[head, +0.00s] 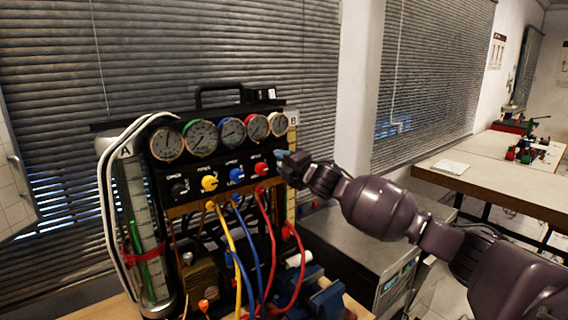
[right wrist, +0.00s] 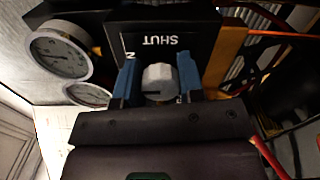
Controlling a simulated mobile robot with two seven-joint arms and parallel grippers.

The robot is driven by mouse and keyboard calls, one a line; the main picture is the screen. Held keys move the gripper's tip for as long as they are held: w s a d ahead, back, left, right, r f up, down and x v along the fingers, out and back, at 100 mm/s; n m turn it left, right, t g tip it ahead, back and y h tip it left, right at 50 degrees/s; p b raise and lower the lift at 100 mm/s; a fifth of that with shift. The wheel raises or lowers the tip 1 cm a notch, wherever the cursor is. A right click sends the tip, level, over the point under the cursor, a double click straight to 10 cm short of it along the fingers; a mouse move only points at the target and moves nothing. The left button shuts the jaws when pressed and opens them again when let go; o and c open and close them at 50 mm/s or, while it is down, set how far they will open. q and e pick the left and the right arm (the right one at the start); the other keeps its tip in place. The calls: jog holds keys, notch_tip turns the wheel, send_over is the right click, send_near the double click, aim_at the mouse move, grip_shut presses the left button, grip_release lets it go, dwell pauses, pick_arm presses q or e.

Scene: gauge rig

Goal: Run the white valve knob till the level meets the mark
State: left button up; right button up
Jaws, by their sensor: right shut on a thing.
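The white valve knob (right wrist: 158,82) shows in the right wrist view, below a black plate lettered SHUT. My right gripper (right wrist: 158,86) is shut on it, one blue fingertip on each side. In the head view my right gripper (head: 282,156) is at the right end of the gauge panel and hides the knob. A clear upright tube (head: 142,215) marked A stands at the panel's left, with a green strip inside and a red band around it. A narrow column (head: 292,172) marked B stands at the right, partly behind my gripper. My left gripper is out of view.
Several round gauges (head: 201,137) line the top of the rig. Yellow (head: 209,183), blue (head: 236,174) and red (head: 262,168) knobs sit below them. Yellow, blue and red hoses (head: 268,250) hang in front. A grey metal cabinet (head: 350,245) stands at the right.

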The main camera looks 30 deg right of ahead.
jog(key=o, duration=0.9)
jog(key=s, duration=0.3)
jog(key=s+b, duration=0.1)
jog(key=s, duration=0.6)
jog(key=shift+s+d+b, duration=0.3)
jog(key=shift+s+d, duration=0.1)
